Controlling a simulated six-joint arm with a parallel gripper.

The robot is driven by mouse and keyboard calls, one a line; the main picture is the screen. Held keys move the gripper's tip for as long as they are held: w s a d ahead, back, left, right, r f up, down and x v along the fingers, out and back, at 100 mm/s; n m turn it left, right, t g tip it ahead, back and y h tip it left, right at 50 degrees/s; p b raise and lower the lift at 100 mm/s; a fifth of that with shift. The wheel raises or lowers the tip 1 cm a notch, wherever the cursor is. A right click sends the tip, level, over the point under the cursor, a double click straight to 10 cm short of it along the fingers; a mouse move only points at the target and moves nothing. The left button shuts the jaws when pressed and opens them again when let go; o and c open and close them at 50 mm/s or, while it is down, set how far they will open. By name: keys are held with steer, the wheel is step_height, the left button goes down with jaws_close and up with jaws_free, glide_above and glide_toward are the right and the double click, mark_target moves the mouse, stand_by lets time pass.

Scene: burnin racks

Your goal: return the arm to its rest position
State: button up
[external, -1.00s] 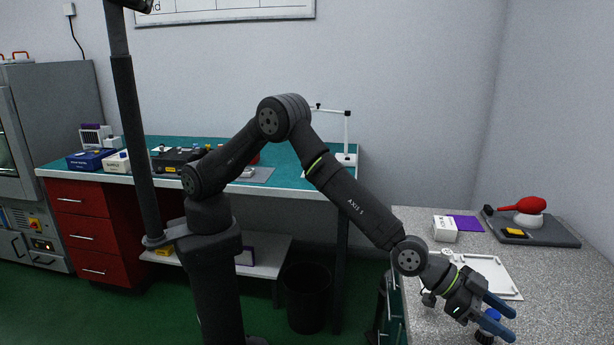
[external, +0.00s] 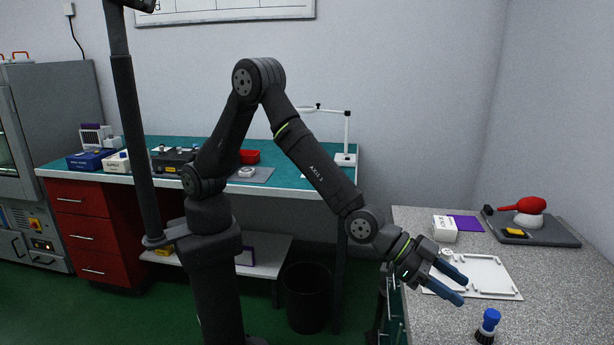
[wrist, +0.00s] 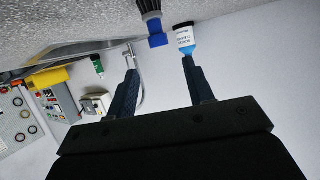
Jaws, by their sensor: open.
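My gripper (external: 457,285) is open and empty, with its two blue-grey fingers apart. It hangs over the left side of the speckled bench, near the white tray, with my arm bent up from its base. In the wrist view my gripper (wrist: 160,80) shows both fingers spread with nothing between them. A small blue-topped item with a black lower part (external: 488,325) stands on the bench, apart from the fingers and nearer the camera. It seems to be the blue and black item in the wrist view (wrist: 155,30).
The speckled bench (external: 440,325) holds a white tray (external: 485,275), a white box (external: 444,229), a purple pad (external: 466,223) and a grey board (external: 550,232) with a red-handled tool (external: 524,206). A green-topped bench (external: 290,178) stands behind my arm. A black bin (external: 307,298) is on the floor.

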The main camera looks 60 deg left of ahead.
mark_target(492, 313)
steer(key=x, duration=1.1)
steer(key=shift+a, duration=0.1)
step_height(492, 313, up, 2)
steer(key=shift+r, duration=0.5)
steer(key=s+a+r, duration=0.2)
steer(key=s+r, duration=0.6)
steer(key=s, duration=0.3)
steer(key=w+a+n+t+y, duration=0.2)
steer(key=w+a, duration=1)
steer(key=w, duration=0.3)
steer(key=w+a+r+n+t+y, duration=0.1)
steer(key=w+a+n+t, duration=0.2)
steer(key=w+a, duration=0.9)
steer(key=w, duration=0.3)
steer(key=shift+r+n+y, duration=0.2)
steer(key=shift+n+y, duration=0.1)
steer(key=shift+y, duration=0.1)
steer(key=shift+a, duration=0.1)
